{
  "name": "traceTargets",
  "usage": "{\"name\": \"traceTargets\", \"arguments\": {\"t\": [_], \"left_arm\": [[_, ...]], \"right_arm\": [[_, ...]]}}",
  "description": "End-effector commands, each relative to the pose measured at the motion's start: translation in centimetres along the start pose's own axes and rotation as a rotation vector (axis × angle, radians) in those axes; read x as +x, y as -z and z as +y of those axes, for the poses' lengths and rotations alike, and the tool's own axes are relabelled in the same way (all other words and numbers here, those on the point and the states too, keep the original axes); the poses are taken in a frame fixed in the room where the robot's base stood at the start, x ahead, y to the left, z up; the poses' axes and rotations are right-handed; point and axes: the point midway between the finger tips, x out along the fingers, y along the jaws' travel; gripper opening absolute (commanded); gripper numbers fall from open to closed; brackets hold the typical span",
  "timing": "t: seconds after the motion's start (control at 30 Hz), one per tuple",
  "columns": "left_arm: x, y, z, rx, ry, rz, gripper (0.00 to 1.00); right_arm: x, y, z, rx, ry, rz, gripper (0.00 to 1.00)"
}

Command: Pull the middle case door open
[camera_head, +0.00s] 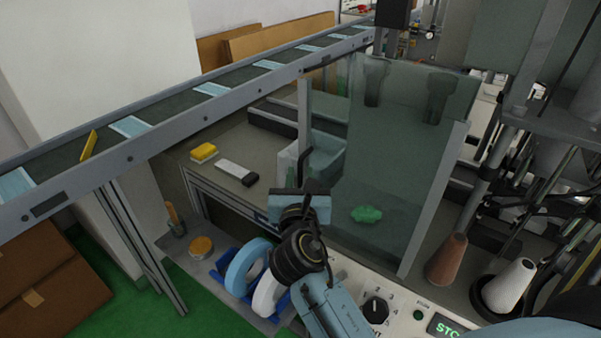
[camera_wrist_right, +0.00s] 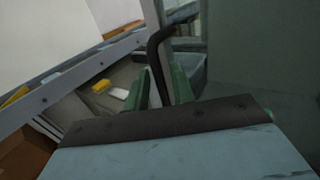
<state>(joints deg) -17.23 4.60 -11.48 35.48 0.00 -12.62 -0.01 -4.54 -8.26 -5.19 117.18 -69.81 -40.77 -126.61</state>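The middle case door (camera_head: 400,140) is a see-through greenish panel, and it looks shut. Its dark bar handle (camera_wrist_right: 154,62) stands at the door's left edge, by a pale upright post (camera_head: 304,120). My right gripper (camera_head: 303,178) is at this left edge, low on the door, and its wrist hides much of the handle in the head view. In the right wrist view its two green fingers (camera_wrist_right: 163,88) are apart, with the lower part of the handle between them. I cannot tell whether they touch it. My left gripper is not in view.
A conveyor (camera_head: 180,110) with blue masks runs along the left and back. A yellow block (camera_head: 203,152) and a white tool (camera_head: 237,172) lie on the bench. Tape rolls (camera_head: 247,266) sit near my right arm. A green crumpled piece (camera_head: 367,214) shows behind the door.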

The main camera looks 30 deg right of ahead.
Motion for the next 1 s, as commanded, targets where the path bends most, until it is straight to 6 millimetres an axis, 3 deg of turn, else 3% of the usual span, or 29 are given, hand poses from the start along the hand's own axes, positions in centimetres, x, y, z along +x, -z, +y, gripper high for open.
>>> {"name": "traceTargets", "arguments": {"t": [0.4,0.6,1.0], "left_arm": [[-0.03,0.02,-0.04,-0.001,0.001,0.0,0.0],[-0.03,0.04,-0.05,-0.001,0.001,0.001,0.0],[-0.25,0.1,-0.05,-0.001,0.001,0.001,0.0]], "right_arm": [[1.08,0.03,-0.02,0.001,0.0,0.001,0.25],[1.05,0.02,-0.02,0.001,0.0,0.001,0.01],[0.84,-0.03,0.3,0.0,-0.012,0.001,0.0]]}}
